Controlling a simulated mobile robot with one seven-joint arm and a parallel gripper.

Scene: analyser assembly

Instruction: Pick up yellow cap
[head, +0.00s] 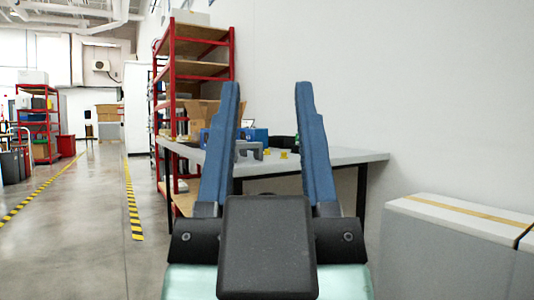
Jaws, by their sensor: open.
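Two small yellow caps lie on the grey table (345,157): one cap (284,154) shows between my fingers, right of centre, and another (243,152) is beside the grey bracket-like part, close to my left finger in the picture. My gripper (267,92) is in the foreground with two blue stepped fingers spread wide apart. It is open and empty, and the caps stand well beyond it. The caps are too small to show details.
The grey bracket-like part (252,150), a blue box (253,136) and a dark object (283,142) are on the table. A red-framed shelf (172,75) stands behind it at left. Grey boxes (440,250) stand at right. The floor (75,225) at left is clear.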

